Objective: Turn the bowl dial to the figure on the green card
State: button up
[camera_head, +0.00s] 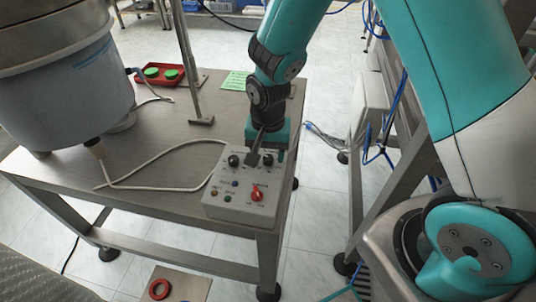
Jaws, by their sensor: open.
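A grey control box (214,203) stands at the front right corner of the steel table. On its top are a black left dial (233,160), a black right dial (267,160), a red knob (257,195) and several small buttons. The labels are too small to read, so I cannot tell which black dial is the bowl dial. My gripper (266,157) is open, pointing down at the right dial, its fingers on either side of it; contact cannot be told. The green card (236,80) lies at the table's back; its figure is not legible.
A large bowl feeder (70,90) stands at the table's left, with a white cable (150,187) running toward the box. A metal post (190,70) rises behind. A red tray (160,76) holds green caps. A red ring (159,289) lies below the table's front.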

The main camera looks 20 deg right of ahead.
jog(key=shift+f, duration=0.5)
jog(key=c, duration=0.9)
jog(key=shift+c, duration=0.2)
jog(key=shift+n, duration=0.3)
jog(key=n+p, duration=0.1)
jog(key=n, duration=0.2)
jog(key=shift+r+n, duration=0.1)
jog(key=shift+n, duration=0.2)
jog(key=n+p, duration=0.1)
jog(key=n, duration=0.2)
jog(key=shift+n, duration=0.3)
jog(key=n+p, duration=0.1)
jog(key=n, duration=0.5)
jog(key=shift+n, duration=0.4)
jog(key=shift+w, duration=0.1)
